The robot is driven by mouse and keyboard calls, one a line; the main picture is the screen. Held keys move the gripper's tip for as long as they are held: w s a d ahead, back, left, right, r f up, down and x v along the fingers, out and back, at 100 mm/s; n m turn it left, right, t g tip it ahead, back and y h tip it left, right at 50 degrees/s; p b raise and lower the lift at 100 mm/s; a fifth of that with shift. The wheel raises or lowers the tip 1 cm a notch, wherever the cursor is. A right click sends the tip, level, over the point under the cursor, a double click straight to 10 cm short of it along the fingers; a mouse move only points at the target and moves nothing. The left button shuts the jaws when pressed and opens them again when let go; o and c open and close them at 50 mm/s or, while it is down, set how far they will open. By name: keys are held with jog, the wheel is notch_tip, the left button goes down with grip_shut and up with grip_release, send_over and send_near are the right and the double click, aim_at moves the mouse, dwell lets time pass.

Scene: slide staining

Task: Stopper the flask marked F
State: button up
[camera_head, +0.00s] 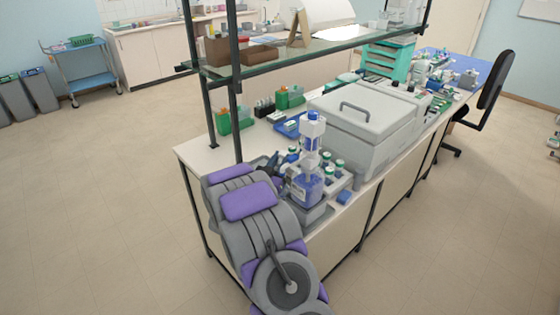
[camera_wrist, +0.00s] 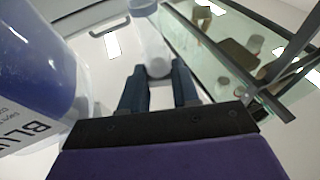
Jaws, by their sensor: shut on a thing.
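In the wrist view, the two dark fingers of my gripper (camera_wrist: 159,84) are closed around a small, clear, rounded piece, which looks like a glass stopper (camera_wrist: 157,66). In the head view, my gripper (camera_head: 272,163) is over the near end of the bench, just left of a tall blue-and-white dispenser bottle (camera_head: 308,184). The held piece is too small to make out there. No letter F can be read in either view, so I cannot tell which vessel is the marked flask.
The bottle with blue contents and a "BLU" label (camera_wrist: 35,75) stands close on the left in the wrist view. Several capped bottles (camera_head: 329,170) crowd beside it. A grey lidded machine (camera_head: 360,120) stands behind. A glass shelf (camera_head: 290,52) and its post (camera_head: 236,130) overhang the bench.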

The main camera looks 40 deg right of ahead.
jog(key=o, duration=1.5)
jog(key=shift+r, duration=0.15)
notch_tip(320, 180, up, 6)
jog(key=p, duration=0.3)
grip_shut()
dwell(0.8)
jog(key=shift+f, duration=1.85)
